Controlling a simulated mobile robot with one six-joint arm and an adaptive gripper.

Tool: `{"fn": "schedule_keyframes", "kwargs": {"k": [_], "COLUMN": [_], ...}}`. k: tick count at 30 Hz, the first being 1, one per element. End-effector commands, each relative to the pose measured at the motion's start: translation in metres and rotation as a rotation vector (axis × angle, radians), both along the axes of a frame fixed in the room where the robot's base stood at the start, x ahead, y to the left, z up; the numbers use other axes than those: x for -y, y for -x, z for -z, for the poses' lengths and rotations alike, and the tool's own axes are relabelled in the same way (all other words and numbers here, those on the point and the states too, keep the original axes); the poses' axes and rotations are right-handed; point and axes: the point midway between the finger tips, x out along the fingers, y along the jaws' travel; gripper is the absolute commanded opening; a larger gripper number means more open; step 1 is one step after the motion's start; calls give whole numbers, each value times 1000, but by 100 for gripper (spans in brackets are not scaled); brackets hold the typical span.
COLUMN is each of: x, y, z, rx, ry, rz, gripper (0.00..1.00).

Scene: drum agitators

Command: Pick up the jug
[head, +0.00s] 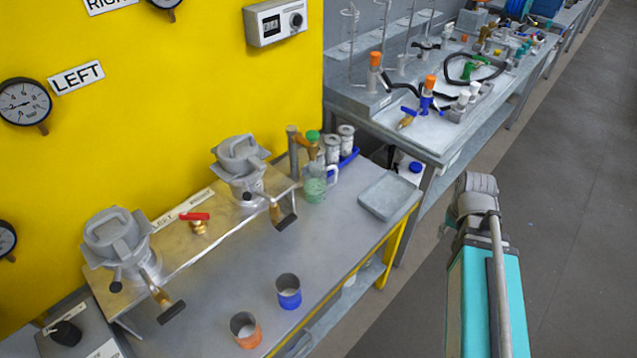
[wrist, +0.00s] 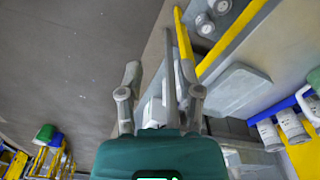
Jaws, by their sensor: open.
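The jug (head: 315,188), a clear vessel with a handle and a green tint in its lower part, stands on the grey bench near the back. The valve pipe with a green top stands close behind it and partly overlaps it. In the head view my teal arm is at the right, and the fingers cannot be made out there.
A grey tray (head: 390,195) lies right of the jug. White canisters (head: 346,138) stand behind it. A blue cup (head: 288,291) and an orange cup (head: 246,328) stand near the front edge. Two lidded drums (head: 118,238) are at left. The middle bench top is clear.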

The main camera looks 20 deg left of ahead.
Motion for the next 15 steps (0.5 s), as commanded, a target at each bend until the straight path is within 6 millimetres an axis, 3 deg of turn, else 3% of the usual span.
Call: {"fn": "schedule_keyframes", "kwargs": {"k": [6,15], "x": [-65,-172], "y": [-39,-75], "z": [-14,-32], "rx": [68,170], "ry": [-2,-21], "rz": [-86,-208], "gripper": [46,46]}}
